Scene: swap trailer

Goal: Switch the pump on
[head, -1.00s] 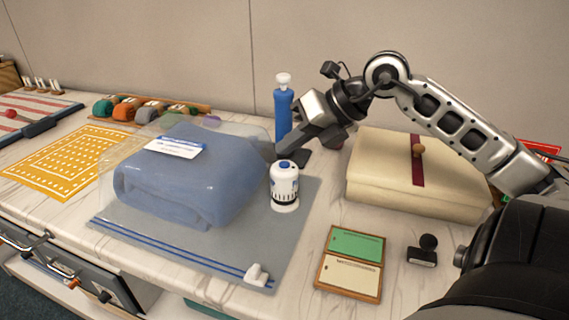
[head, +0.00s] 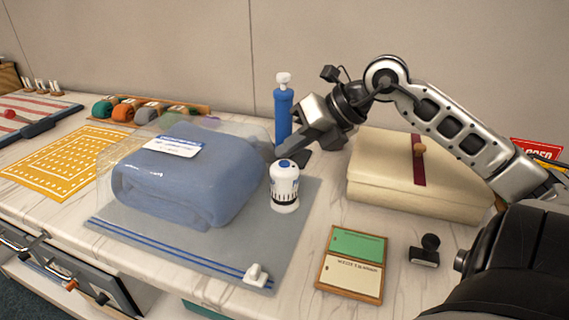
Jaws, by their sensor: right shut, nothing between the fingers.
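The pump (head: 285,190) is a small white cylinder with a blue button on top and dark markings lower down. It stands upright at the right side of the clear vacuum bag (head: 210,240), which holds a folded blue blanket (head: 185,185). My right gripper (head: 280,153) is shut and empty, just above and behind the pump's blue button. I cannot tell whether its fingertips touch the button. My left gripper is out of view.
A blue hand pump bottle (head: 283,112) stands behind my right gripper. A cream folded bundle (head: 400,185) with a red strap lies at right. A green-and-cream card board (head: 350,268) and a black stamp (head: 425,250) lie in front.

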